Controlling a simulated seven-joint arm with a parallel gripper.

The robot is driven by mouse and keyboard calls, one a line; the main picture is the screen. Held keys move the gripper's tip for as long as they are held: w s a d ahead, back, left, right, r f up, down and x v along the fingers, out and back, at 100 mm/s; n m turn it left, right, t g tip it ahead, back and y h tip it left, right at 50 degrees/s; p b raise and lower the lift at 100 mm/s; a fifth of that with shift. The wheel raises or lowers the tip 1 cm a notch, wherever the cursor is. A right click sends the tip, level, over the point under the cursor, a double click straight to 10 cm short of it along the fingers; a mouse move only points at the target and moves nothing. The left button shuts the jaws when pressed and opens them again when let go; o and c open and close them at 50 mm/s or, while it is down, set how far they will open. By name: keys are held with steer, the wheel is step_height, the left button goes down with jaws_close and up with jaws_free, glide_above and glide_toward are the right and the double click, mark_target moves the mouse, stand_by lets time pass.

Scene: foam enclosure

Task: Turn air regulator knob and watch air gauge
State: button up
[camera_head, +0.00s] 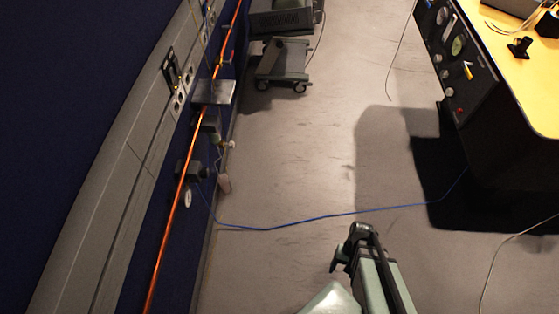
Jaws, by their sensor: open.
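On the dark blue wall at the left, a dark air regulator (191,170) sits beside an orange pipe. A small round pale gauge (187,198) hangs just below it; its reading is too small to make out. I cannot tell the regulator's knob apart from its body. Another dark fitting (209,125) with small valve parts is farther up the wall. My gripper (340,262) shows small and dark at the end of my arm, low in the middle of the view. It is open and empty, over the floor, well to the right of the regulator and apart from it.
A blue hose (300,225) runs across the floor from the wall to a dark console (458,60) with gauges and a yellow top (520,80). A wheeled cart (283,62) stands at the back. A metal shelf (214,92) juts from the wall.

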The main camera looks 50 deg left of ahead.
steer(key=s+a+g+y, duration=0.1)
steer(key=s+a, duration=0.1)
steer(key=a, duration=0.8)
steer(key=s+a+g+y, duration=0.1)
steer(key=s+a+y, duration=0.15)
steer(key=a, duration=0.65)
steer(key=m+g+y, duration=0.6)
steer(key=m+y, duration=0.6)
steer(key=m, duration=0.4)
glide_toward(204, 173)
steer(key=f+x, duration=0.2)
steer(key=x, duration=0.6)
steer(key=shift+w+a, duration=0.15)
steer(key=shift+a, duration=0.4)
steer(key=shift+h, duration=0.25)
steer(key=shift+c, duration=0.2)
steer(key=c, duration=1)
